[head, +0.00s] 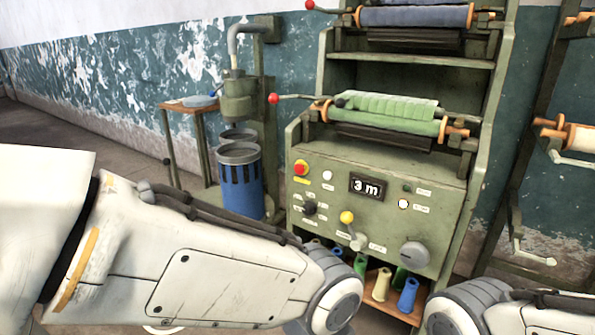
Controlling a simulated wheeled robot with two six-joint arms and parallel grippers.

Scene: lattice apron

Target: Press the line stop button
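A red button (301,168) on a yellow surround sits at the upper left of the green machine's front panel (330,185). Its small label is too small to read, so I cannot confirm from the text that it is the line stop button. Nothing covers it. My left arm crosses the lower left of the head view, in front of and below the panel. My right arm comes in at the lower right. Both grippers are outside the picture, so their state does not show.
The panel also carries a white button (327,175), a black knob (309,207), a yellow-knobbed lever (347,217), a "3 m" display (367,187) and a grey dial (414,254). Red-tipped levers (273,98) stick out left. A blue bucket (241,185) stands left; spools (407,294) sit below.

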